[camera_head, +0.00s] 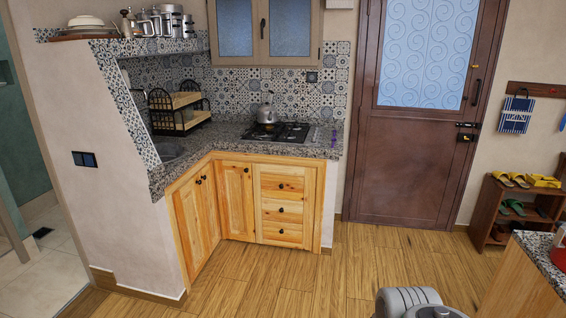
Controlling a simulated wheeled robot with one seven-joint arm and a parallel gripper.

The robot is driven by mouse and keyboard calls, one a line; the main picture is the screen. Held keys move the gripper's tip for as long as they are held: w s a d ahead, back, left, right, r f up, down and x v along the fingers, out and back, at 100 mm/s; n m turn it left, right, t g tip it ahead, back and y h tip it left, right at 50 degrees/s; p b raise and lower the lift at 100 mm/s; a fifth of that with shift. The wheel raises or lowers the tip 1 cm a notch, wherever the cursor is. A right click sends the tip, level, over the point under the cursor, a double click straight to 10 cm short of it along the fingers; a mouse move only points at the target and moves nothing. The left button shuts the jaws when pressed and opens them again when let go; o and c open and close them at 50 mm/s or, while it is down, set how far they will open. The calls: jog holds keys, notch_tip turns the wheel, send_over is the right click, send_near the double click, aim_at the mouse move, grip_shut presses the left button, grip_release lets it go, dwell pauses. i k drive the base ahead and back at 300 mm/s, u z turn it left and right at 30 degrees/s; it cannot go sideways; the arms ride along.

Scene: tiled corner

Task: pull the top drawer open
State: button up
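The top drawer (294,183) is the uppermost of three wooden drawer fronts in the corner cabinet (323,205), under the stove. It has one small dark round knob (281,186) near its middle. Its front looks flush with the cabinet, so it appears shut. The middle drawer (296,207) and bottom drawer (296,233) below it also look shut. A grey and white part of my own body shows at the bottom edge, far to the front right of the drawers. My gripper's fingers are not in view.
The wooden floor (330,270) before the drawers is clear. A granite-topped unit (525,280) stands at the front right, with a shoe rack (512,212) behind it. A tiled-edge wall (110,180) bounds the left. A kettle (266,110) stands on the stove (288,132).

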aim_at(288, 187)
jog(key=u, duration=0.6)
jog(key=i, duration=2.65)
jog(key=u, duration=0.7)
jog(key=i, duration=0.7)
